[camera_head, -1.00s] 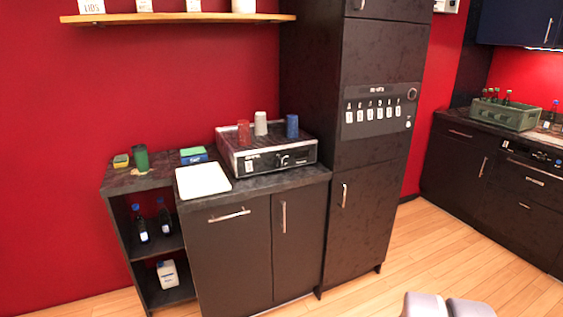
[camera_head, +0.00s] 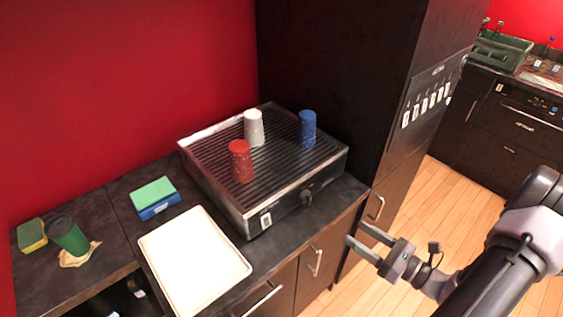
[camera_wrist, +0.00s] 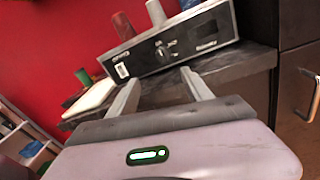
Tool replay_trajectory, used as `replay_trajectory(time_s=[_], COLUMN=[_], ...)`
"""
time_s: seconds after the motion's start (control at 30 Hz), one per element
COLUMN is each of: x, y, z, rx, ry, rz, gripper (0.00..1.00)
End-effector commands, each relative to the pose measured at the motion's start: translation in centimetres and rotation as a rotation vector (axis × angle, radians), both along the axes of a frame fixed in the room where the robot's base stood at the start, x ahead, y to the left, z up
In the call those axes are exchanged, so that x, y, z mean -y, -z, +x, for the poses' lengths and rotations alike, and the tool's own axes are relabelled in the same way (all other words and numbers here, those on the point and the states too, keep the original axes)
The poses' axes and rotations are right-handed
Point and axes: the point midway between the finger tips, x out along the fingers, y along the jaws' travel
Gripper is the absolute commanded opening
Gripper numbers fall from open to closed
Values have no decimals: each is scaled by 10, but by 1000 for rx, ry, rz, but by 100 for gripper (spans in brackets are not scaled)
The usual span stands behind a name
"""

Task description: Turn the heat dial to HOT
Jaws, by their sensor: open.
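The heat dial (camera_head: 306,197) is a small dark knob on the front panel of a grill-like machine (camera_head: 219,190) with a ridged dark top. In the wrist view the dial (camera_wrist: 162,52) sits near the middle of the panel, with small unreadable markings beside it. My gripper (camera_head: 356,240) is open and empty, in front of the counter, to the right of and below the dial in the head view. In the wrist view the fingers (camera_wrist: 158,82) point toward the machine, apart from the dial, with the dial showing between and beyond them.
Red (camera_head: 240,162), white (camera_head: 254,128) and blue (camera_head: 307,130) cups stand on the machine. A white tray (camera_head: 194,262), a green-and-blue sponge or box (camera_head: 154,197) and a green cup (camera_head: 67,236) are on the counter. A tall dark cabinet (camera_head: 335,60) stands close at the right.

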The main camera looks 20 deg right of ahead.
Motion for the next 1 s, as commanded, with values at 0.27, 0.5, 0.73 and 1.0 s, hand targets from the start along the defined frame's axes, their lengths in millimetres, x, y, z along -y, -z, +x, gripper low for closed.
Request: replay_trajectory(time_s=[0.27, 0.5, 0.73, 1.0], x=[-13, -45, -63, -67], y=[7, 8, 7, 6], z=[38, 105, 146, 156], rx=[2, 2, 2, 1], ry=[29, 27, 30, 32], rz=[23, 22, 21, 22], gripper=[58, 58, 58, 58])
